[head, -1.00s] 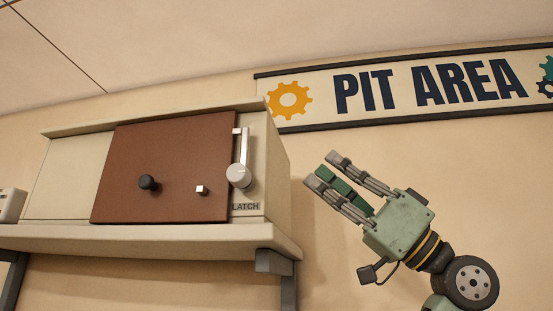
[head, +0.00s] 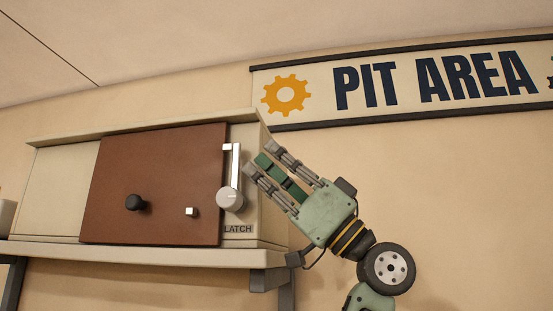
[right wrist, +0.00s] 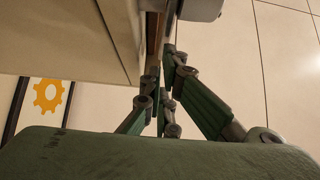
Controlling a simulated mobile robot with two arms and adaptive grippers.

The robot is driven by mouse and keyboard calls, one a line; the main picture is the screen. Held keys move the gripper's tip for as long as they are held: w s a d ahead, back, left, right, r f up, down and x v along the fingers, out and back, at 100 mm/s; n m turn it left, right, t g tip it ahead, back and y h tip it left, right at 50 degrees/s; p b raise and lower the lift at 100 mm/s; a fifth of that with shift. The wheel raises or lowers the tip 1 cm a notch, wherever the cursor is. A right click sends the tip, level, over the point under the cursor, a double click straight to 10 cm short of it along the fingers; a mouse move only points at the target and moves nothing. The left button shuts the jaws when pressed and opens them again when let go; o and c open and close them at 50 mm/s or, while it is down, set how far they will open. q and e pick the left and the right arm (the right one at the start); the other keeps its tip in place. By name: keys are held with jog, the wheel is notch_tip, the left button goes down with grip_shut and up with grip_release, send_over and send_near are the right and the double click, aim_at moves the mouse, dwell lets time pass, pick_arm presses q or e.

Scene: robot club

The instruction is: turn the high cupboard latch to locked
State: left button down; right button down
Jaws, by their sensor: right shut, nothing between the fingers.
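The latch (head: 230,199) is a pale round knob with a long lever pointing up, on the cupboard's front frame right of the brown door. The lever's top lies beside a small pale bracket (head: 227,147). In the right wrist view, a pale rounded part (right wrist: 197,8), probably the knob, shows past the fingers. My left gripper is not in view.
The cupboard (head: 60,190) stands on a wall shelf (head: 130,254) with dark brackets. A PIT AREA sign (head: 430,85) hangs at upper right. The wall below it is clear.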

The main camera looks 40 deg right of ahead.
aim_at(241, 154)
jog(key=shift+w+a+r+b, duration=0.25)
jog(key=shift+w+r+b, duration=0.05)
jog(key=shift+r+b, duration=0.1)
dwell(0.6)
jog(key=shift+w+a+r, duration=0.5)
jog(key=shift+w+a, duration=0.15)
jog(key=shift+w, duration=0.15)
jog(key=shift+w+a+r+g+h, duration=0.15)
jog(key=shift+r+g+h, duration=0.05)
jog(key=shift+g+h, duration=0.1)
jog(key=shift+w+a+g, duration=0.3)
jog(key=shift+w, duration=0.05)
jog(key=shift+w+a, duration=0.35)
jog(key=shift+s+d, duration=0.1)
jog(key=shift+s, duration=0.05)
jog(key=shift+r+p, duration=0.1)
jog(key=shift+p, duration=0.25)
